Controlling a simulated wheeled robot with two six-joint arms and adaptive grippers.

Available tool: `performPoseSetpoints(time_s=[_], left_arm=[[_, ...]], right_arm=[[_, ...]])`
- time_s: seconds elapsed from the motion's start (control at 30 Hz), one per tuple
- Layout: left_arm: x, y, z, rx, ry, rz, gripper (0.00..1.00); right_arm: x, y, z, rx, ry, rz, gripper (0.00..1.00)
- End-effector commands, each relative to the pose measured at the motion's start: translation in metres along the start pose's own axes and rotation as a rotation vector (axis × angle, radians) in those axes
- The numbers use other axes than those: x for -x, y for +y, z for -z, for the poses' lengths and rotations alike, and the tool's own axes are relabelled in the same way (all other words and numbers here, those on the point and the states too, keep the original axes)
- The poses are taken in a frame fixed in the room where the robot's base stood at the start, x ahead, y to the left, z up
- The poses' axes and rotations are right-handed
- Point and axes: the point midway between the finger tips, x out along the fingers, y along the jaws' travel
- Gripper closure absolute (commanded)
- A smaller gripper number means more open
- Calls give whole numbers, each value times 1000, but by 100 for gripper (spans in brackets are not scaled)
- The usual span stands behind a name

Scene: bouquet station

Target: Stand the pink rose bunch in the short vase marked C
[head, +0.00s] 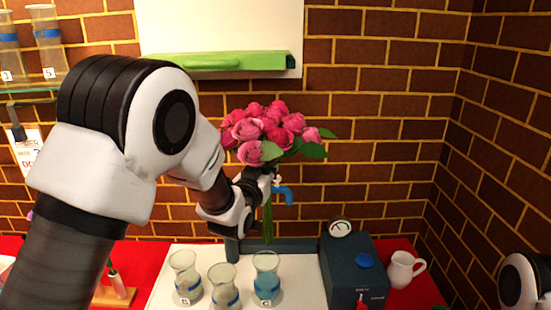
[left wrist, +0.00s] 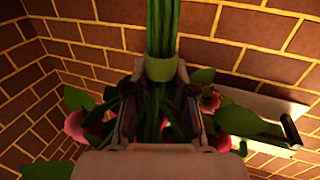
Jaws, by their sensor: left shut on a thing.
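The pink rose bunch (head: 268,130) is upright in the head view, with its green stems hanging down over the back of the white tray. My left gripper (head: 268,178) is shut on its stems, just below the flowers. In the left wrist view the stems (left wrist: 162,28) and a green band (left wrist: 161,68) run between the fingers (left wrist: 158,105). The short vase marked C (head: 266,273) stands on the tray, holding bluish water and wearing a blue band. The stem ends are above and behind it, apart from it in the picture. My right gripper is not in view.
Two similar glass vases (head: 222,287) (head: 185,273) stand left of vase C on the white tray (head: 300,285). A dark blue box (head: 352,272) with a gauge and a white jug (head: 403,269) stand to the right.

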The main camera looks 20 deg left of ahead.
Motion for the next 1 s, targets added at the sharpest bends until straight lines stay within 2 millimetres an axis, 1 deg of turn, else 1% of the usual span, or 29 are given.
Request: performPoseSetpoints(time_s=[0.07, 0.17, 0.67, 1.0], left_arm=[[0, 0, 0, 0, 1, 0, 100], [0, 0, -6, 0, 1, 0, 100], [0, 0, -49, 0, 2, 0, 100], [0, 0, -79, 0, 2, 0, 100]], right_arm=[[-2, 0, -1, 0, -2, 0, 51], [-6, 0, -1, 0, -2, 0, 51], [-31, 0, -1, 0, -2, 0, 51], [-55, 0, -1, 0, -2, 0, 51]])
